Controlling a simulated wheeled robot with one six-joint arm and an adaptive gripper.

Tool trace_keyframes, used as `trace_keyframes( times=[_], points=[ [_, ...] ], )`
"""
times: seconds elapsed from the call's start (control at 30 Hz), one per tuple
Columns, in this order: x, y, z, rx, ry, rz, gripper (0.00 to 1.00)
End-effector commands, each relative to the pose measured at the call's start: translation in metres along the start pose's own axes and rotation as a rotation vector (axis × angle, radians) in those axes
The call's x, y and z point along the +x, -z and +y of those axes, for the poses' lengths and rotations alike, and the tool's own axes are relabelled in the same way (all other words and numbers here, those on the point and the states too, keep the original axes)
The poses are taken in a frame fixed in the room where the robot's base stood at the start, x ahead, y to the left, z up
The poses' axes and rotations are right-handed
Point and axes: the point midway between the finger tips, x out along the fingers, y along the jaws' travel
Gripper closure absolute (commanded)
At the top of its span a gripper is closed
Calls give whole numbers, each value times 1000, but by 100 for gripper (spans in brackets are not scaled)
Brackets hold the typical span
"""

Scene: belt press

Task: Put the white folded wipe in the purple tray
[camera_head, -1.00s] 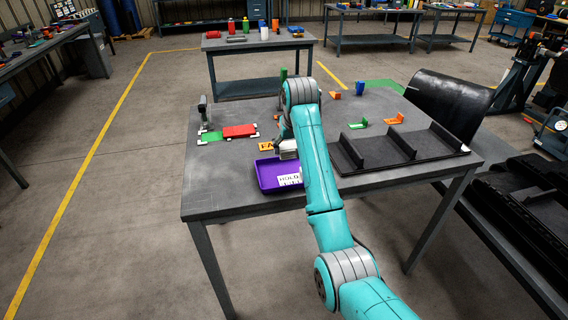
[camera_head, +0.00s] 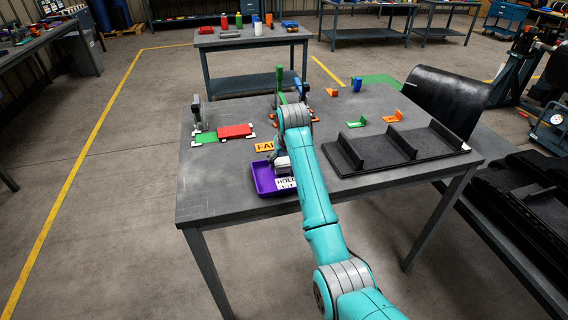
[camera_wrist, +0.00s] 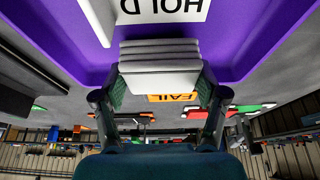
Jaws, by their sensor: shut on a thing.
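The purple tray (camera_head: 258,180) lies near the front edge of the grey table, with a white label reading HOLD; it fills the upper part of the wrist view (camera_wrist: 258,52). The white folded wipe (camera_wrist: 160,62) is a layered stack between my fingers in the wrist view. My gripper (camera_wrist: 160,88) is shut on it. In the head view, the wipe (camera_head: 283,162) shows beside my arm, over the tray's right part. My arm hides some of the tray and gripper there. I cannot tell whether the wipe touches the tray floor.
A yellow-orange FAIL label (camera_head: 265,146) lies behind the tray. A red block (camera_head: 235,131) lies by a green mat at the left. A black divided rack (camera_head: 395,150) stands to the right. Small orange and green brackets (camera_head: 356,123) lie farther back.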

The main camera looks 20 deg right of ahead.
Motion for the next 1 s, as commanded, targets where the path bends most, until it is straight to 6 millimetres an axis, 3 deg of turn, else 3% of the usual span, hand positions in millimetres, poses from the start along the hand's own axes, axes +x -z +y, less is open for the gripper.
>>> trace_keyframes(
  times=[0.43, 0.47, 0.53, 1.0],
  points=[
    [11, -5, 0, 0, 0, 0, 61],
    [10, -4, 0, 0, 0, 0, 21],
    [10, -4, 0, 0, 0, 0, 3],
    [3, -2, 0, 0, 0, 4, 3]
  ],
)
